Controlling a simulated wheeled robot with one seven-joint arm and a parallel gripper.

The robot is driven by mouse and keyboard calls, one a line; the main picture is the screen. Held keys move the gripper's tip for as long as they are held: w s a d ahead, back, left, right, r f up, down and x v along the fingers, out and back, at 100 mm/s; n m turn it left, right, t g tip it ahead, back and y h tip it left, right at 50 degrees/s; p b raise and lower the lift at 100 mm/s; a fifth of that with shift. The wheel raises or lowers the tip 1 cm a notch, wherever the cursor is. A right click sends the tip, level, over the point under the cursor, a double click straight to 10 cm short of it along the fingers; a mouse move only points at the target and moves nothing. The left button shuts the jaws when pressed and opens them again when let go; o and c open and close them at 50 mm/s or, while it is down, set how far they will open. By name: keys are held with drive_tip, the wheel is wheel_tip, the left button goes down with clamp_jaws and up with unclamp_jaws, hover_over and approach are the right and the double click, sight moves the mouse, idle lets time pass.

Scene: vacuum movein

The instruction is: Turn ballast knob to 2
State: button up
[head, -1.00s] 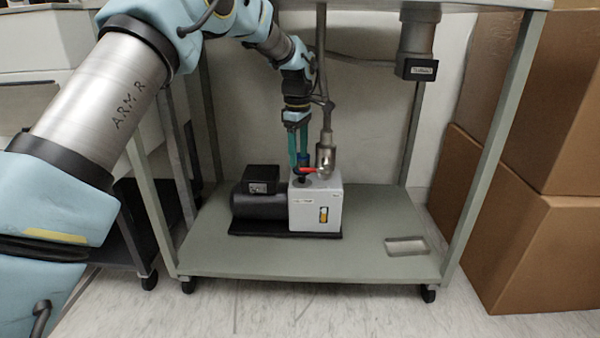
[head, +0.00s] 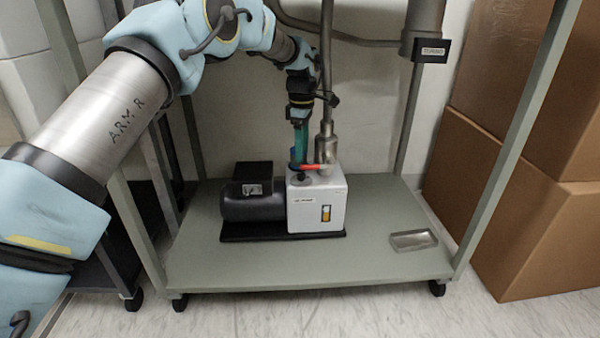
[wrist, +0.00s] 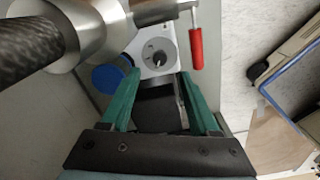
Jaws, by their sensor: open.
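The ballast knob (wrist: 158,58) is a dark round dial with a pale pointer on a light plate in the wrist view. Its numbers are too small to read. In the head view the pump (head: 318,212) is a light grey box with a black motor, on the cart's lower shelf. My gripper (wrist: 160,74) is open, with green fingers, and nothing shows between them. In the wrist view the fingertips lie either side of the area just below the dial; I cannot tell their height above it. In the head view my gripper (head: 300,150) points down over the pump's top.
A red lever (wrist: 196,48) on a metal valve stands right of the knob, close to the right finger. A metal pipe (head: 326,140) rises beside my gripper. A blue cap (wrist: 107,78) is at the left finger. A metal tray (head: 413,240) lies on the shelf (head: 380,265).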

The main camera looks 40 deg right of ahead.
sight(302, 173)
wheel_tip(302, 173, down, 7)
drive_tip(key=shift+f+b, duration=0.2)
drive_tip(key=shift+b, duration=1.05)
drive_tip(key=shift+c, duration=0.2)
clamp_jaws()
